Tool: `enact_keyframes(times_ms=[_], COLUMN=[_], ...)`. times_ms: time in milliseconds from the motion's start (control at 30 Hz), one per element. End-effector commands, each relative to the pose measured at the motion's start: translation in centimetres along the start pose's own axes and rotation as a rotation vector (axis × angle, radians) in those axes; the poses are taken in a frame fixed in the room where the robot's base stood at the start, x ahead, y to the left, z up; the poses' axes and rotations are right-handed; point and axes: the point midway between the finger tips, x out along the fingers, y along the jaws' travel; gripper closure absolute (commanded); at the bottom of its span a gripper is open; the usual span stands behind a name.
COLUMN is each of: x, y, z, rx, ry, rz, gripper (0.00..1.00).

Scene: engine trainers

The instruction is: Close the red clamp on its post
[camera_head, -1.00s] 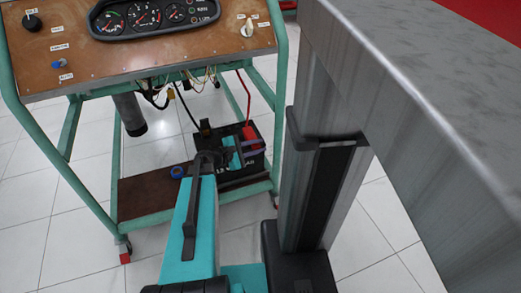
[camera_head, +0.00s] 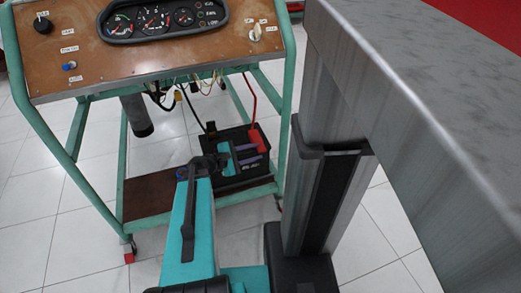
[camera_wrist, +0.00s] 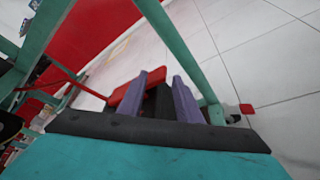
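The red clamp (camera_head: 257,138) sits at the top of the black battery (camera_head: 238,182) on the trainer's lower shelf, at the end of a red cable. My gripper (camera_head: 259,152) has two purple fingers over the battery, just in front of the clamp. In the wrist view, the fingers of my gripper (camera_wrist: 167,80) stand apart, with dark material showing between them. The red clamp (camera_wrist: 121,94) shows behind and left of the left finger, partly covered by it. The post is hidden, and I cannot tell whether a finger touches the clamp.
The trainer's green frame (camera_head: 285,115) rises close beside the battery, and a frame bar (camera_wrist: 185,45) passes near the fingers in the wrist view. The instrument panel (camera_head: 95,60) and hanging wires are above. A black clamp (camera_head: 211,128) is at the battery's left.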

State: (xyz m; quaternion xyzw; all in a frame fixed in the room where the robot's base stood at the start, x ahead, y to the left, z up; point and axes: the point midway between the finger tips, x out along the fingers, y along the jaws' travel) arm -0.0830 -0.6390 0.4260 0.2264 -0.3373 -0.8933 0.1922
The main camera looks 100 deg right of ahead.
Motion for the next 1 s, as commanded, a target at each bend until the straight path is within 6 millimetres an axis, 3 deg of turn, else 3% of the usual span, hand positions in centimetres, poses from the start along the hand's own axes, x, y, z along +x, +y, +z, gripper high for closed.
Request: enact_keyframes(times_ms=[100,600,1000], x=[-2.0,-8.2,-9.4], y=[-0.1,0.1,0.0], z=[0.1,0.6,0.7], rx=[-0.001,0.002,0.003], ry=[0.004,-0.011,-0.015], rz=[-0.001,-0.001,-0.002], gripper=[0.73,0.73,0.73])
